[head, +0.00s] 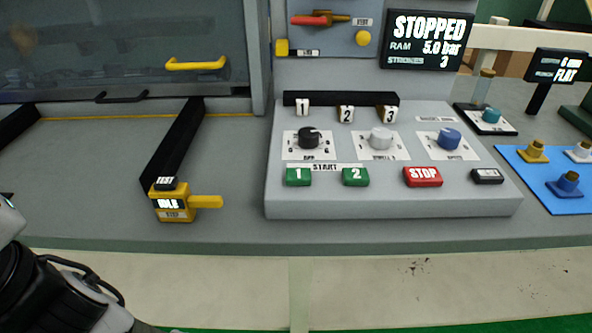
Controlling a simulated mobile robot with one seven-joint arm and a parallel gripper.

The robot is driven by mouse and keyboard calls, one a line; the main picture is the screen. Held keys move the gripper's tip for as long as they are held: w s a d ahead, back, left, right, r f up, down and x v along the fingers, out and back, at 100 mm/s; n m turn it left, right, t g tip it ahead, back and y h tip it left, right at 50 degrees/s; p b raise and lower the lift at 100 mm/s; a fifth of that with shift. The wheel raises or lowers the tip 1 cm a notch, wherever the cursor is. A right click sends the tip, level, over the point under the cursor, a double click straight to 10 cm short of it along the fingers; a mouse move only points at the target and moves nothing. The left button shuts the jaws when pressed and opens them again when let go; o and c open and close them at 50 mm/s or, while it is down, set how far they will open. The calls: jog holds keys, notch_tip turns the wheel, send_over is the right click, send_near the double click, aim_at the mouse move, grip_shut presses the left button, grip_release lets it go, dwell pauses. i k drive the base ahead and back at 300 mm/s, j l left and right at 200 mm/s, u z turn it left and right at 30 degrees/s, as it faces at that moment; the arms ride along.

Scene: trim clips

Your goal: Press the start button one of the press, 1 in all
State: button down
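The press's control panel (390,205) is a grey sloped box on the bench. Its green start button one (298,177), marked 1, is at the front left under the START label. A second green button, start button two (355,177), is just to its right. A red STOP button (422,177) is further right. The display (427,40) reads STOPPED, RAM 5.0 bar, STROKES 3. Part of my arm shows at the lower left, well apart from the panel. My gripper is not in view.
Three knobs sit above the buttons, including a black one (308,138). A yellow device (173,204) with a handle stands left of the panel. A guard window with a yellow handle (196,64) is behind. A blue mat (538,195) with fittings lies right. The bench front is clear.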

aim_at(294, 176)
jog(key=z, duration=1.75)
jog(key=k+j, duration=0.55)
jog(key=j, duration=0.15)
jog(key=k+j, duration=0.55)
jog(key=j, duration=0.15)
